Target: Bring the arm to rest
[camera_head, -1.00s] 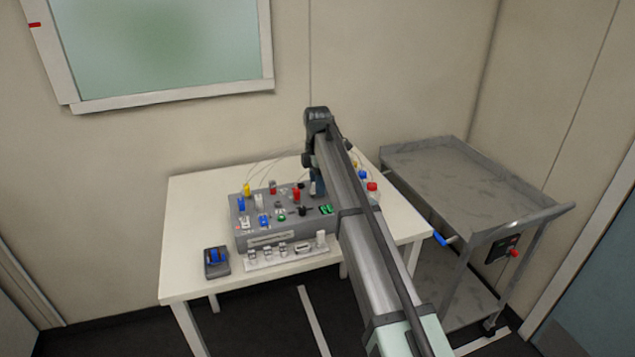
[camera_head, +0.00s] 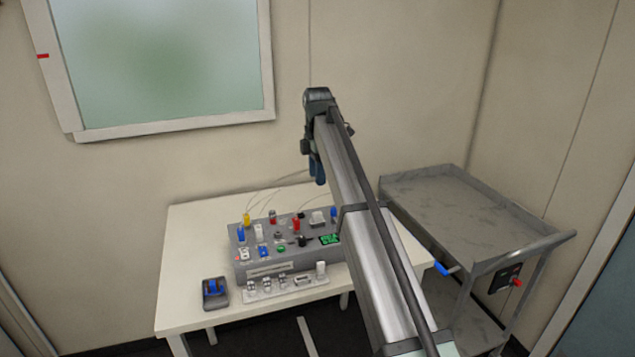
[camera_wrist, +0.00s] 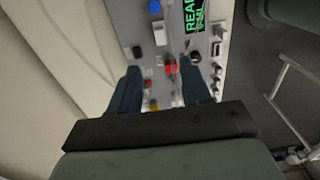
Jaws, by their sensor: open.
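My gripper (camera_head: 318,170) hangs above the back of the white table in the head view, at the end of my raised arm. It is clear of the grey bioreactor unit (camera_head: 262,268). In the wrist view my gripper's two blue fingers (camera_wrist: 160,88) stand apart with nothing held between them. The grey unit (camera_wrist: 182,45) shows below and beyond the fingers, with a red cap (camera_wrist: 170,66) in the gap between them at a distance. The unit carries coloured caps and a lit green display (camera_wrist: 193,14). My arm hides the right part of the table.
The white table (camera_head: 190,240) holds a dark box with a blue top (camera_head: 214,290) and a white rack of small vials (camera_head: 287,286) in front of the unit. A grey metal cart (camera_head: 460,205) stands to the right. The wall is behind; the air above the table is free.

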